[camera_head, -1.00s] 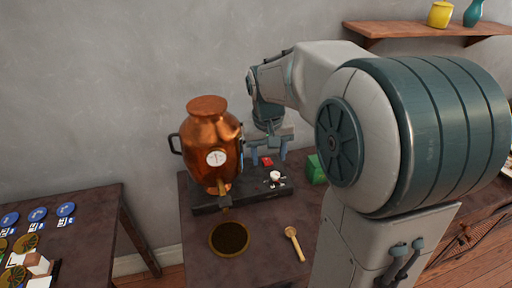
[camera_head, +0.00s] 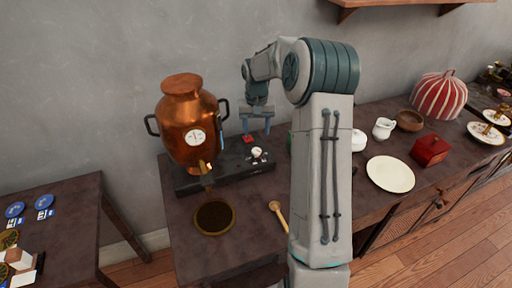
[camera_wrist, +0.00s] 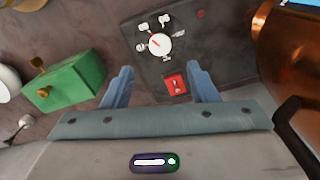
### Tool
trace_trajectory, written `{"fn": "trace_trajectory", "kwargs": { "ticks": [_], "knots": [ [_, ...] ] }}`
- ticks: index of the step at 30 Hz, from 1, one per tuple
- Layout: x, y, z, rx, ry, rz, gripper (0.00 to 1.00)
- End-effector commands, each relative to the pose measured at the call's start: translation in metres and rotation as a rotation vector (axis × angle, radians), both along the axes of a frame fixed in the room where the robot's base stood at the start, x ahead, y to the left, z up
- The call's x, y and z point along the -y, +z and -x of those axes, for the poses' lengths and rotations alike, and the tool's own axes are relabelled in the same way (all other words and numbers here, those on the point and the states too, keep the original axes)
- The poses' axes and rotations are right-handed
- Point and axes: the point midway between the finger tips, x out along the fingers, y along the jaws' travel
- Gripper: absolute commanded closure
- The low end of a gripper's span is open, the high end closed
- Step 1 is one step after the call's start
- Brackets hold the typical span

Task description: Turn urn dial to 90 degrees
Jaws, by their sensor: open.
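The copper urn (camera_head: 185,135) stands on a dark base (camera_head: 225,170) on the brown table. The white round dial (camera_head: 257,152) is on the base to the right of the urn. In the wrist view the dial (camera_wrist: 158,44) carries a red mark and has small white label plates around it. A red switch (camera_head: 247,139) is beside the dial; it also shows in the wrist view (camera_wrist: 175,85). My gripper (camera_head: 257,131) is open and empty above the base, behind the dial. In the wrist view its fingers (camera_wrist: 160,70) are spread, with the switch between them and the dial beyond their tips.
A green box (camera_wrist: 66,82) is beside the base. A round dark dish (camera_head: 214,217) and a wooden spoon (camera_head: 278,214) lie in front. A white plate (camera_head: 390,174) and red box (camera_head: 430,150) are farther right. The urn's copper body is close to my gripper's side.

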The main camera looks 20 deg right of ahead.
Motion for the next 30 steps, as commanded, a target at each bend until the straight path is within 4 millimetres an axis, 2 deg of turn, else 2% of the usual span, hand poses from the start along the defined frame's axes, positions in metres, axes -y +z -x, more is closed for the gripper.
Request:
{"fn": "trace_trajectory", "kwargs": {
  "ticks": [1,6,12,18,25,26,30],
  "knots": [
    [0.0,-0.012,0.001,-0.004,0.0,-0.002,0.47],
    [0.0,-0.048,0.001,-0.004,0.0,-0.002,0.47],
    [0.0,-0.076,0.0,-0.001,0.0,-0.001,0.47],
    [0.0,-0.087,0.0,0.001,0.0,0.0,0.47],
    [0.0,-0.087,0.0,0.001,-0.001,0.0,0.47],
    [0.0,-0.087,0.0,0.001,-0.001,0.0,0.5],
    [0.0,-0.087,0.0,0.001,-0.001,0.0,0.89]
  ]
}}
